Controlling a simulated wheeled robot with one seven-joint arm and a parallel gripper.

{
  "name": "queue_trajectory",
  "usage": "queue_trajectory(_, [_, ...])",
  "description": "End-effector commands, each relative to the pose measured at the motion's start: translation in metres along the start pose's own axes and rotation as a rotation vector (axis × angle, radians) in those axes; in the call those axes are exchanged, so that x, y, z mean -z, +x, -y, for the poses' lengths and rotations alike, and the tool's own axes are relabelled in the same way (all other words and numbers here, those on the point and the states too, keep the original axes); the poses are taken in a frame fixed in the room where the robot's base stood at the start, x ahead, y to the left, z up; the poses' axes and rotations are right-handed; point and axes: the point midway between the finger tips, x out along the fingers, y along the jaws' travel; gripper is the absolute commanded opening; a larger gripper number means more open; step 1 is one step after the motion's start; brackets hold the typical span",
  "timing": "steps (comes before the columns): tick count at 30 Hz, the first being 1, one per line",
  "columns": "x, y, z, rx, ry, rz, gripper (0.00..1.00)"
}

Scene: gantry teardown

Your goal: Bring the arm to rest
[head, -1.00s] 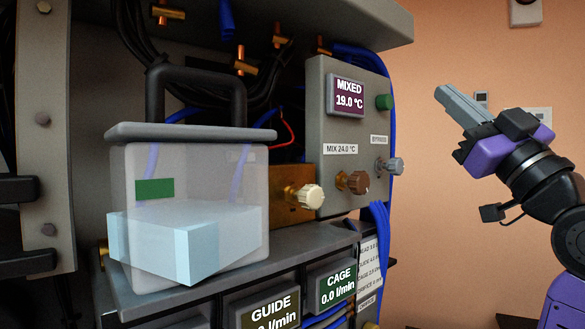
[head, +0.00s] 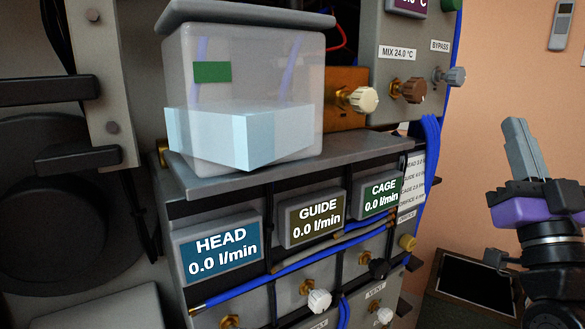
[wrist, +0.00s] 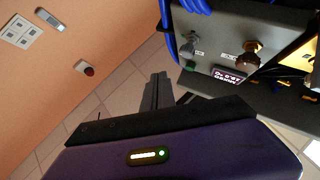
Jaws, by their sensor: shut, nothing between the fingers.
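My gripper (head: 524,150) is at the right of the head view, its grey fingers together and pointing up, with nothing between them. It stands apart from the gantry panel, in front of the orange wall. In the wrist view the shut fingers (wrist: 157,92) show at the middle, above my purple gripper body. The control panel (head: 408,66) with its knobs is to the left of the gripper in the head view. The same panel (wrist: 230,35) is at the upper right of the wrist view, upside down, and the fingers do not touch it.
A clear tank (head: 245,85) holding a pale blue block (head: 240,138) stands on the grey shelf. Below are the HEAD (head: 219,250), GUIDE (head: 313,219) and CAGE (head: 382,197) displays, valves and blue hoses (head: 432,160). A dark framed panel (head: 474,283) lies low at right.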

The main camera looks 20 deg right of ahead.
Motion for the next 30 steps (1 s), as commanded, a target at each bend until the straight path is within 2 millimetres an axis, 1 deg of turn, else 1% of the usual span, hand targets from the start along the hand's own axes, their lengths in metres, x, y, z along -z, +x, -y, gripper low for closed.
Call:
queue_trajectory(1, [-0.018, -0.02, 0.006, 0.0, 0.006, 0.036, 0.0])
queue_trajectory(2, [-0.026, -0.03, 0.009, -0.001, 0.01, 0.05, 0.0])
queue_trajectory(3, [-0.036, -0.045, 0.013, -0.001, 0.014, 0.072, 0.0])
queue_trajectory(5, [-0.05, -0.067, 0.019, 0.001, 0.018, 0.104, 0.0])
queue_trajectory(6, [-0.059, -0.082, 0.023, 0.004, 0.022, 0.127, 0.0])
queue_trajectory(8, [-0.071, -0.105, 0.03, 0.01, 0.025, 0.162, 0.0])
queue_trajectory(10, [-0.083, -0.132, 0.038, 0.019, 0.03, 0.204, 0.0])
queue_trajectory(14, [-0.099, -0.184, 0.053, 0.043, 0.035, 0.285, 0.0])
queue_trajectory(15, [-0.103, -0.2, 0.057, 0.051, 0.037, 0.311, 0.0])
queue_trajectory(17, [-0.108, -0.225, 0.064, 0.066, 0.038, 0.351, 0.0])
queue_trajectory(18, [-0.111, -0.241, 0.068, 0.076, 0.039, 0.379, 0.0])
queue_trajectory(23, [-0.115, -0.307, 0.083, 0.126, 0.042, 0.494, 0.0])
queue_trajectory(24, [-0.114, -0.323, 0.086, 0.139, 0.043, 0.524, 0.0])
queue_trajectory(26, [-0.113, -0.347, 0.09, 0.161, 0.041, 0.572, 0.0])
queue_trajectory(27, [-0.111, -0.363, 0.092, 0.176, 0.041, 0.604, 0.0])
queue_trajectory(29, [-0.108, -0.388, 0.096, 0.2, 0.04, 0.655, 0.0])
queue_trajectory(30, [-0.106, -0.404, 0.097, 0.216, 0.038, 0.69, 0.0])
